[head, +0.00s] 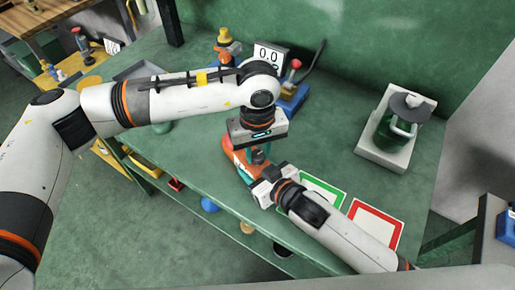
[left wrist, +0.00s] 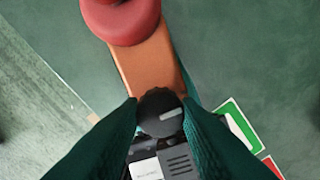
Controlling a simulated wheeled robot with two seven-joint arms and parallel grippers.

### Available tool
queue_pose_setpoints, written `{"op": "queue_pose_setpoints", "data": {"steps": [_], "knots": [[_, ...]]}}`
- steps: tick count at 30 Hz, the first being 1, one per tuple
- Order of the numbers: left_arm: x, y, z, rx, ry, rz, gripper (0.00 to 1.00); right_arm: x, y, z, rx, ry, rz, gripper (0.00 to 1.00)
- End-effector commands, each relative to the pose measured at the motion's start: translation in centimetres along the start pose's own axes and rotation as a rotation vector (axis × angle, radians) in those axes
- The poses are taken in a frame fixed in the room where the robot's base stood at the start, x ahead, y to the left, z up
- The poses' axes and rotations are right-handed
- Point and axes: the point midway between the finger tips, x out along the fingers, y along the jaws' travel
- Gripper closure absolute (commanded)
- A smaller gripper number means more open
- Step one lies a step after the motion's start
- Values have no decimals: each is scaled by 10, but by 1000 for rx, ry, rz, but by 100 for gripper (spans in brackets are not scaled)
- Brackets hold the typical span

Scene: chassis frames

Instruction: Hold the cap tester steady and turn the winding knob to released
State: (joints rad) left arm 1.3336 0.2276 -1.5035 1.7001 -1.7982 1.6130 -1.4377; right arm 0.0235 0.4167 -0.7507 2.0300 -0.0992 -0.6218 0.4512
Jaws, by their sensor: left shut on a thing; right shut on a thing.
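The cap tester (head: 232,163) lies on the green bench under my two grippers, with an orange body and a red round end. In the left wrist view its orange body (left wrist: 148,62) runs up to the red end (left wrist: 122,22). The winding knob (left wrist: 160,113) is black and round with a pale mark on its right side. My left gripper (head: 257,148) points down from above and is shut on the knob, a dark finger on each side (left wrist: 160,118). My right gripper (head: 256,178) is shut on the tester's near end; its fingers are mostly hidden.
A green-bordered card (head: 322,191) and a red-bordered card (head: 376,222) lie to the right. A display reading 0.0 (head: 268,55) and a red-knobbed lever on a blue base (head: 293,98) stand behind. A green canister (head: 389,133) sits on a white base at right.

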Motion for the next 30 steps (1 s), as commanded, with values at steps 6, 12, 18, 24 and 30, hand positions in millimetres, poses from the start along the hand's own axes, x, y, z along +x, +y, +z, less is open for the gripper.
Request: {"op": "queue_pose_setpoints", "data": {"steps": [6,12,18,24,30], "knots": [[-1,0,0,-129,-1,-1,93,0,0,0,0,1,-1,82],[-1,0,0,-307,-1,-1,93,0,0,0,0,1,-1,82],[-1,0,0,-498,-1,-1,93,0,0,0,0,1,-1,82],[-1,0,0,-687,-1,-1,93,0,0,0,0,1,-1,82],[-1,0,0,-877,0,-2,93,0,0,0,0,1,-1,82]]}}
